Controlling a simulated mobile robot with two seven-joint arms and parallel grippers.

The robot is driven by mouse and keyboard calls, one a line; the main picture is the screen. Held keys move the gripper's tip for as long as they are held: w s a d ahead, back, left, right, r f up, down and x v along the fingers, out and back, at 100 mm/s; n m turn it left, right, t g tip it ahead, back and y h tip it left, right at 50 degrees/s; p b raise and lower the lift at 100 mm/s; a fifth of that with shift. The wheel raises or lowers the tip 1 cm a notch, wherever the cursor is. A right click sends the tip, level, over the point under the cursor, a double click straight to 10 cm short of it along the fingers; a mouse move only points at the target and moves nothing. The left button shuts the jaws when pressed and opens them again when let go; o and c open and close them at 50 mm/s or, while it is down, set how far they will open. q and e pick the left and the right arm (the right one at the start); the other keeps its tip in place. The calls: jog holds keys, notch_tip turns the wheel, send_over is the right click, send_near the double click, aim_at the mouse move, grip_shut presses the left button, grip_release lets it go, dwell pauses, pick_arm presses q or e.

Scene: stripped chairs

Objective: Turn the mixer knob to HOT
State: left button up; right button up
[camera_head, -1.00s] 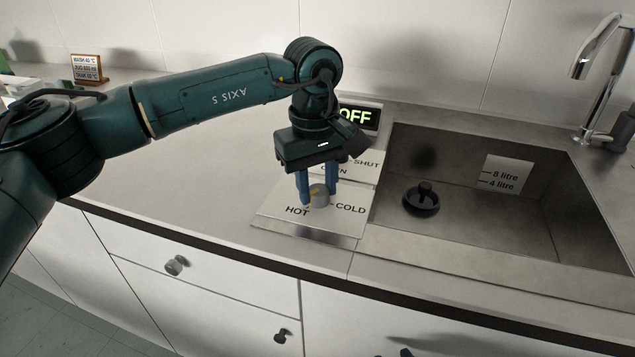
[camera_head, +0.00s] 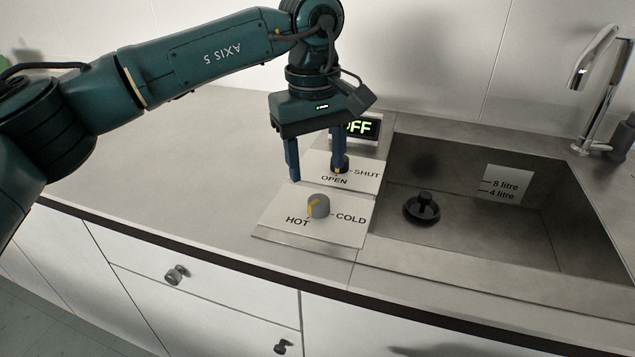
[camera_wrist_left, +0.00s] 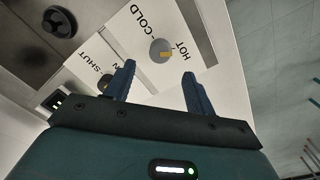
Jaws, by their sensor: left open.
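The mixer knob (camera_head: 318,206) is a grey round knob with an orange pointer stripe, on a white plate (camera_head: 350,230) marked HOT at its left and COLD at its right. The stripe points to the lower left, toward HOT. In the left wrist view the knob (camera_wrist_left: 161,51) has its orange mark toward the HOT label. My left gripper (camera_head: 318,175) is open and empty, with its blue fingers above and behind the knob, apart from it. The left gripper also shows in the left wrist view (camera_wrist_left: 158,75). My right gripper is not in view.
A second dark knob (camera_head: 340,162), partly hidden by a finger, sits on the OPEN/SHUT plate (camera_head: 368,184). A display (camera_head: 368,126) reading OFF stands behind. The sink (camera_head: 470,225) with a black plug (camera_head: 422,207) and tap (camera_head: 592,75) is at right. The counter at left is clear.

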pick_arm(q)
notch_tip(320, 180, up, 6)
jog(key=shift+a+r, duration=0.1)
dwell(0.4)
